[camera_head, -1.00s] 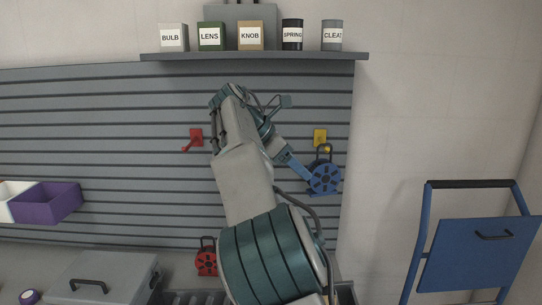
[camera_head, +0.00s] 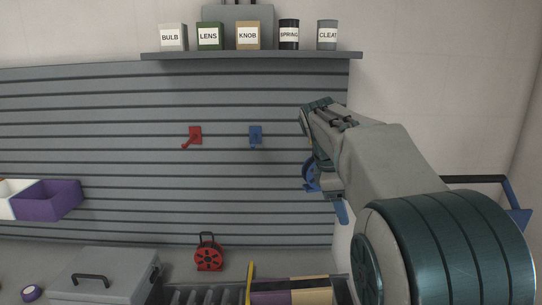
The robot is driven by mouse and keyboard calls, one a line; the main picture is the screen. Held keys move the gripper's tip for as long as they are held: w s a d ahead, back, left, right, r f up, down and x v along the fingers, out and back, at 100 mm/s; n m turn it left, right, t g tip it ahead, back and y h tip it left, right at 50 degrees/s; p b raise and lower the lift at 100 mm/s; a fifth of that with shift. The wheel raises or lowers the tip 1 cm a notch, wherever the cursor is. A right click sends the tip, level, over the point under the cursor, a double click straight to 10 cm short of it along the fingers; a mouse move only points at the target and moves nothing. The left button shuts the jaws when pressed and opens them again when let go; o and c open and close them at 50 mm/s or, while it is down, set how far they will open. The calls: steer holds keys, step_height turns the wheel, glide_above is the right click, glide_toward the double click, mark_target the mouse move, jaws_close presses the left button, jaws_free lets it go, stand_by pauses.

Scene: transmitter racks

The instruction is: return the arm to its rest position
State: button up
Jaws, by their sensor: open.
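My arm fills the right part of the head view, reaching up from the lower right and bending in front of the right end of the slatted wall panel. My gripper (camera_head: 341,210) points down just below and right of the blue reel, with its blue fingers small and partly hidden by the arm. It is open, and I see nothing held in it. The blue reel (camera_head: 309,178) hangs at the panel's right edge, partly covered by my arm. Its hook is mostly hidden; only a yellow sliver shows.
A red hook (camera_head: 195,134) and a blue hook (camera_head: 256,134) on the panel are empty. A red reel (camera_head: 208,258) stands below, beside a grey case (camera_head: 105,275). Labelled tins stand on the shelf (camera_head: 250,55). A blue trolley (camera_head: 517,205) is mostly behind my arm.

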steer(key=s+f+m+y, duration=0.1)
steer(key=s+f+m, duration=0.3)
steer(key=s, duration=0.4)
steer(key=s+f+m+t+y, duration=0.1)
steer(key=s+f+m, duration=0.4)
steer(key=s, duration=0.3)
steer(key=s+a+f+m+t+y, duration=0.1)
steer(key=s+f+m+y, duration=0.1)
steer(key=s+f+m, duration=0.3)
steer(key=s, duration=0.3)
steer(key=shift+s, duration=0.25)
steer(key=shift+a, duration=0.1)
